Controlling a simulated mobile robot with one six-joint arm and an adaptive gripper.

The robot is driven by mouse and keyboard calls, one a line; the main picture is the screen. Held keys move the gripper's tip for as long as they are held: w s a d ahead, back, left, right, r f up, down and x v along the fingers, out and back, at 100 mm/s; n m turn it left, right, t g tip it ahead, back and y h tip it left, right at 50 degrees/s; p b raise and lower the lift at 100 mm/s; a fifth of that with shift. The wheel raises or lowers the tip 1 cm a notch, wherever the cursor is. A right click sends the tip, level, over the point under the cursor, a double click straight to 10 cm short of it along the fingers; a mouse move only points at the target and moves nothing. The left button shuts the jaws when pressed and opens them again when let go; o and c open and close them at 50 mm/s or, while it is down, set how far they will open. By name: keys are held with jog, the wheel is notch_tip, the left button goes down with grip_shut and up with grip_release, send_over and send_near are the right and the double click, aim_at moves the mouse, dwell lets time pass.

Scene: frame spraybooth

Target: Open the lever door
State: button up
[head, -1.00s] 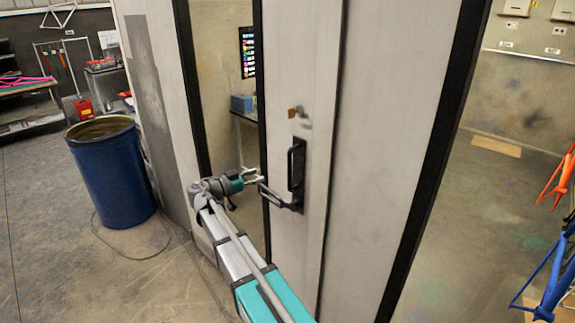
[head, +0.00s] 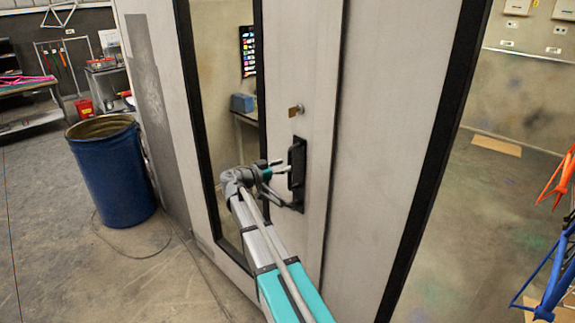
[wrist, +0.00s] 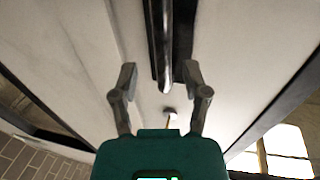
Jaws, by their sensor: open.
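The pale grey door (head: 305,60) fills the middle of the head view and looks shut. Its black handle plate with an upright pull bar (head: 297,165) stands right of the window. A dark lever (head: 290,205) at its lower end is partly hidden by my arm. My gripper (head: 283,168) is open and empty, just left of the pull bar. In the wrist view the two fingers of my gripper (wrist: 160,78) are spread, with the end of the black bar (wrist: 164,60) showing between or beyond them. I cannot tell whether they touch it.
A small brass lock piece (head: 295,111) sits above the handle. A blue drum (head: 112,175) stands on the floor at left, with a cable beside it. Orange (head: 562,175) and blue (head: 550,270) frames hang at the right edge.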

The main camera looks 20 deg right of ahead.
aim_at(289, 164)
jog(key=shift+w+d, duration=0.15)
jog(key=shift+d, duration=0.75)
jog(key=shift+w+d, duration=0.15)
jog(key=shift+d, duration=0.7)
